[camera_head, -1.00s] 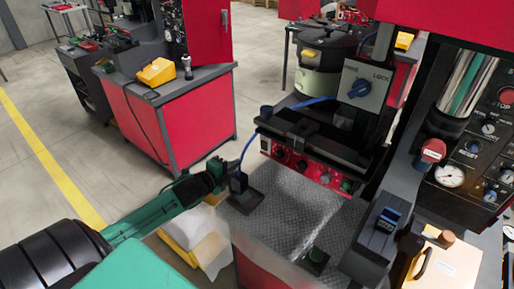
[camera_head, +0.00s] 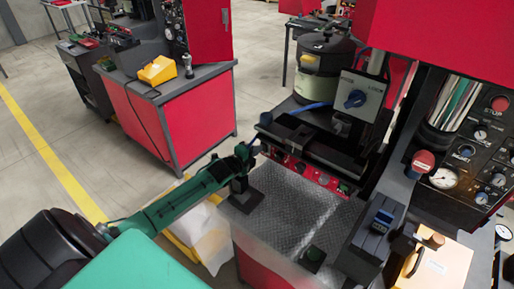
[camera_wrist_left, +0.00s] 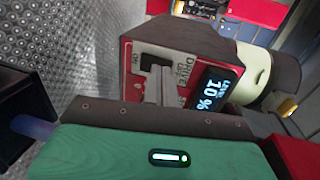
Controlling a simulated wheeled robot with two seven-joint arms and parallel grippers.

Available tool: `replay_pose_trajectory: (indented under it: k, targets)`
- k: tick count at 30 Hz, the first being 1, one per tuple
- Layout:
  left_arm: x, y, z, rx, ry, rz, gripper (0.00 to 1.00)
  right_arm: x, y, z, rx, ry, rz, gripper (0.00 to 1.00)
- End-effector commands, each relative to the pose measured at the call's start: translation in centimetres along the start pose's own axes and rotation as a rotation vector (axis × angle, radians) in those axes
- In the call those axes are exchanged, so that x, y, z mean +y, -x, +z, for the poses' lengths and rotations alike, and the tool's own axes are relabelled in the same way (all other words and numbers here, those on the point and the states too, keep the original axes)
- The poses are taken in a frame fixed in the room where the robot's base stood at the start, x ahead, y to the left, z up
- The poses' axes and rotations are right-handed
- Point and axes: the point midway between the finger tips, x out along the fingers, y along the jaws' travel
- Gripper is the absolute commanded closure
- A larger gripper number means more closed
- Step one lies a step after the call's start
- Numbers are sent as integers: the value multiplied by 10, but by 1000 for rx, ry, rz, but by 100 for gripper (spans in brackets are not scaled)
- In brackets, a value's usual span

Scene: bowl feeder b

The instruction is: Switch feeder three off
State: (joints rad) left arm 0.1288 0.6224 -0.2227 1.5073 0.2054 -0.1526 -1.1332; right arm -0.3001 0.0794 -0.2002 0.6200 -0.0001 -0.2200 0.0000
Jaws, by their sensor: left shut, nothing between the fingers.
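A red drive unit panel (camera_wrist_left: 128,75) faces the left wrist camera, with a black rocker switch (camera_wrist_left: 157,62) marked "ON" at one end. Its lit display (camera_wrist_left: 217,92) reads 10 %. My left gripper (camera_wrist_left: 158,74) is shut and empty, its fingertips right at the switch; I cannot tell whether they touch it. In the head view, my left gripper (camera_head: 250,150) is at the left end of the low red control strip (camera_head: 318,177), and the arm hides part of that end. No feeder number is readable. My right gripper is not in view.
A metal tread plate (camera_head: 290,205) lies below the strip, with a dark block (camera_head: 243,198) on it. A red-capped post (camera_head: 422,162) stands at right.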

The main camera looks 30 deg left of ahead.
Motion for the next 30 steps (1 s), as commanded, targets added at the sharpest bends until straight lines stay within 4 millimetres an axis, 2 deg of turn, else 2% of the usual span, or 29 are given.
replay_pose_trajectory:
  k: [13,18,20,30]
  targets:
    - [-2,-4,0,1,0,0,100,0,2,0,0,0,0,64]
    - [-11,-8,0,4,-4,45,100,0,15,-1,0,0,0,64]
    - [-4,-9,-1,3,1,53,100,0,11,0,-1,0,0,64]
    - [-6,-7,0,4,-1,52,100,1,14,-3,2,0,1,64]
